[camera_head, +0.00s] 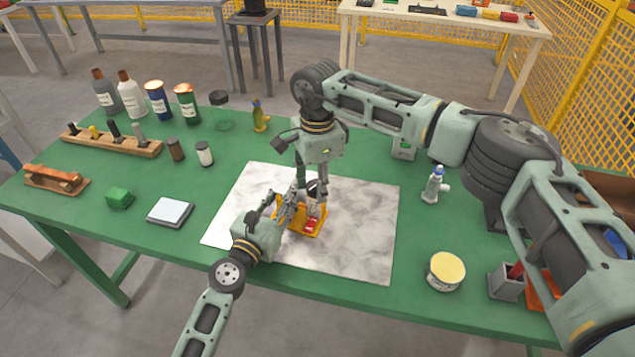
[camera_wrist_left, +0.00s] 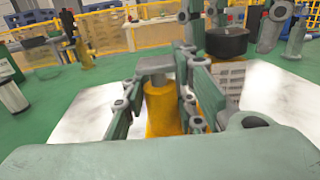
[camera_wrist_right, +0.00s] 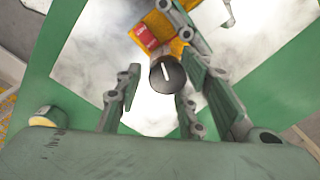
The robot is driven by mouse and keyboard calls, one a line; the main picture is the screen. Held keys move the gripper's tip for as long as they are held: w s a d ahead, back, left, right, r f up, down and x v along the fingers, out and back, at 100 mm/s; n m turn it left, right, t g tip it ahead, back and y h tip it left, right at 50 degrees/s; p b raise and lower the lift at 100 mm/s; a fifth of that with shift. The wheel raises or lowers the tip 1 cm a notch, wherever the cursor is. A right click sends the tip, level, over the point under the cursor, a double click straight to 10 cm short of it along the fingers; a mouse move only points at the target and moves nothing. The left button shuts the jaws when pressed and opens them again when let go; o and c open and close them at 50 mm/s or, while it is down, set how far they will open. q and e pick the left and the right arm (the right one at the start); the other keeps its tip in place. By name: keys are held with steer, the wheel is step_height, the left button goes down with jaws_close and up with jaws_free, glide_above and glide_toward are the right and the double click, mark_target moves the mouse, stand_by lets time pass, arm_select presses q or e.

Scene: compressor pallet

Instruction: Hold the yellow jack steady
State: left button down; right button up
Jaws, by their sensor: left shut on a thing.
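The yellow jack (camera_head: 293,219) stands near the middle of the grey-white sheet. Its yellow body (camera_wrist_left: 163,112) shows upright in the left wrist view. My left gripper (camera_head: 290,205) is shut on the jack from the left side. A dark round knob with a white slot (camera_wrist_right: 167,74) sits on top of a pale, ribbed part beside the jack; it also shows in the left wrist view (camera_wrist_left: 228,41). My right gripper (camera_wrist_right: 163,85) is above it, open, its fingers apart on either side of the knob. A red block (camera_wrist_right: 145,37) lies at the jack's base.
The green table (camera_head: 150,245) holds bottles and cans at the back left and a wooden rack (camera_head: 110,145). A yellow-topped tin (camera_head: 445,272) and a grey box (camera_head: 506,282) stand at the right. The sheet (camera_head: 355,240) is clear around the jack.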

steer(key=shift+w+d+r, duration=0.1)
steer(key=shift+w+d, duration=0.15)
steer(key=shift+d, duration=0.05)
steer(key=r, duration=0.8)
steer(key=shift+s+a, duration=0.2)
steer(key=shift+a, duration=0.15)
steer(key=shift+o, duration=0.6)
steer(key=shift+f, duration=0.1)
steer(key=shift+s+d+f+m+y, duration=0.15)
steer(key=shift+s+m+y, duration=0.2)
steer(key=shift+m+y, duration=0.3)
steer(key=shift+s+d+r+m+y, duration=0.2)
steer(key=shift+d+m+y, duration=0.15)
steer(key=shift+m, duration=0.3)
steer(key=d+r+m+t+y, duration=0.1)
steer(key=d+r+m+y, duration=0.1)
steer(key=d+r+m, duration=0.15)
steer(key=shift+m, duration=0.45)
steer(key=x, duration=1.2)
steer(key=shift+w+a+f, duration=0.1)
steer(key=shift+w+f, duration=0.05)
steer(key=shift+f, duration=0.15)
steer(key=shift+c, duration=0.5)
